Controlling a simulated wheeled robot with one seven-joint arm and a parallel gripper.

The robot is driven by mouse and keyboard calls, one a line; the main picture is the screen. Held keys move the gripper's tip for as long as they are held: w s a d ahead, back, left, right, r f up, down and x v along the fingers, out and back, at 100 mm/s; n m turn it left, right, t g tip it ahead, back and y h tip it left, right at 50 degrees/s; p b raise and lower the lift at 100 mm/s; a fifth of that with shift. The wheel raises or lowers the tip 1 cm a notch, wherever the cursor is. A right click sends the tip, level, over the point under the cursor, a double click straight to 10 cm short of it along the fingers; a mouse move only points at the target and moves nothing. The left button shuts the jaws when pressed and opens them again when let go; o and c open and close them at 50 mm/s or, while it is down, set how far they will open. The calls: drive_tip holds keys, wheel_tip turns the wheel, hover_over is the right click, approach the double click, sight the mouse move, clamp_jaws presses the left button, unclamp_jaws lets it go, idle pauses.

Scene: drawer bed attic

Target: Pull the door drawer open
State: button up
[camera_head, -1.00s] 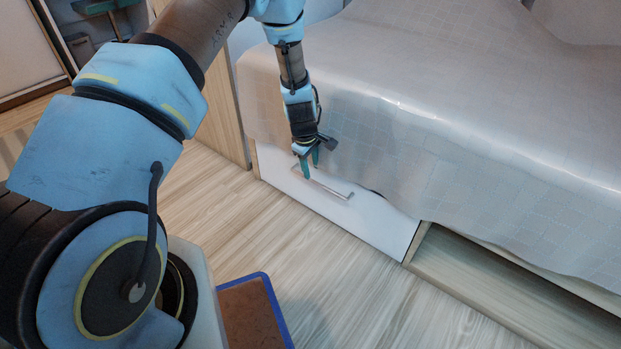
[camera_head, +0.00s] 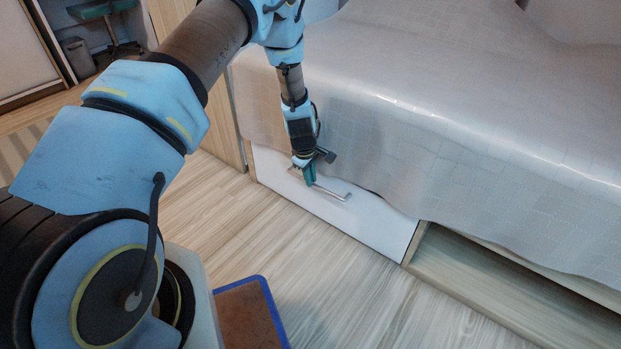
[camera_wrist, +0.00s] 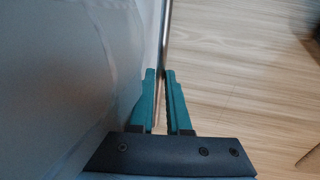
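The drawer is a white front (camera_head: 370,224) low in the bed's side, under the hanging cover. It looks flush with the bed frame. A thin metal bar handle (camera_head: 335,193) runs along its upper part. My gripper (camera_head: 311,184) reaches down to the left part of this handle, with its teal fingers close together. In the wrist view, the handle (camera_wrist: 165,35) runs up from between the two fingertips of my gripper (camera_wrist: 160,73). The fingers are shut on the bar. The fingers hide part of the handle.
A grey-white cover (camera_head: 440,120) drapes over the bed and hangs just above the drawer. An open wooden compartment (camera_head: 500,285) lies to the right of the drawer. The wood floor (camera_head: 330,275) before the drawer is clear. A blue-edged brown item (camera_head: 250,315) is near my base.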

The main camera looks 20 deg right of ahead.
clamp_jaws()
idle(1.0)
drive_tip(key=s+a+p, duration=0.2)
drive_tip(key=s+a, duration=0.3)
drive_tip(key=a, duration=0.4)
drive_tip(key=s+a+p, duration=0.2)
drive_tip(key=s+a, duration=0.3)
drive_tip(key=a, duration=0.4)
drive_tip(key=s+a+p, duration=0.3)
drive_tip(key=s+a, duration=0.2)
drive_tip(key=a, duration=0.5)
drive_tip(key=shift+s, duration=0.35)
drive_tip(key=shift+a, duration=0.1)
drive_tip(key=o, duration=0.6)
unclamp_jaws()
drive_tip(key=shift+c, duration=0.2)
